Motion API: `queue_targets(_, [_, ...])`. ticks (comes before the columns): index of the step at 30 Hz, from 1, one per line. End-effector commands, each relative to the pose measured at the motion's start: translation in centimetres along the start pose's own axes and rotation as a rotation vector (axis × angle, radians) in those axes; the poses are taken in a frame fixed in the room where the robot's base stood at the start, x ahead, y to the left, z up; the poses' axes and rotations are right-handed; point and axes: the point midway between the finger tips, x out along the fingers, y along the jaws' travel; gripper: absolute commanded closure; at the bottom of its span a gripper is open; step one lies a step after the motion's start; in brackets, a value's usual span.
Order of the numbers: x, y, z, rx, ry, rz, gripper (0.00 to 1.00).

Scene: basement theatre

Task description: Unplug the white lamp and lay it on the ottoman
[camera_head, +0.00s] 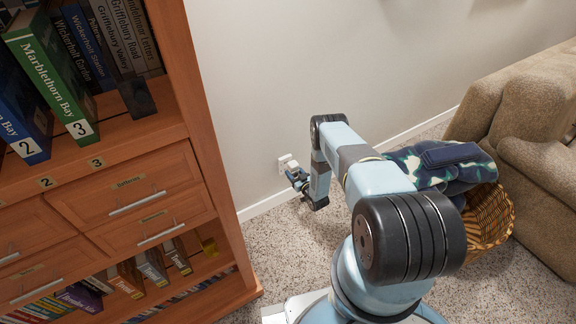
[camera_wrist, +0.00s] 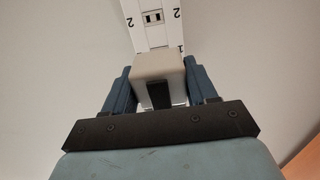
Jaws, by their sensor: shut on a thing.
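The white lamp (camera_wrist: 158,68) is a small pale block between the fingers of my gripper (camera_wrist: 160,88) in the wrist view. The gripper is shut on it from both sides. The lamp is in front of a white wall outlet (camera_wrist: 152,18), covering its lower part; one socket shows above it, with number marks beside it. I cannot tell whether the lamp is seated in the outlet. In the head view my gripper (camera_head: 296,175) is low at the wall, at the outlet plate (camera_head: 284,160). I see no ottoman for certain.
A wooden bookcase (camera_head: 192,90) with books and drawers stands at the left. A wicker basket (camera_head: 492,214) with dark blankets (camera_head: 440,165) and a brown sofa (camera_head: 545,120) are at the right. Speckled carpet (camera_head: 285,245) is clear between bookcase and arm.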

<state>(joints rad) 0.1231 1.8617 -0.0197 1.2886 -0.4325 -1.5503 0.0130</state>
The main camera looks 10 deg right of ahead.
Motion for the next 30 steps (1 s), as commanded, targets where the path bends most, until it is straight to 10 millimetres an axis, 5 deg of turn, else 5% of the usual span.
queue_targets(30, [-1.6, 0.0, 0.0, 0.000, 0.000, 0.000, 0.92])
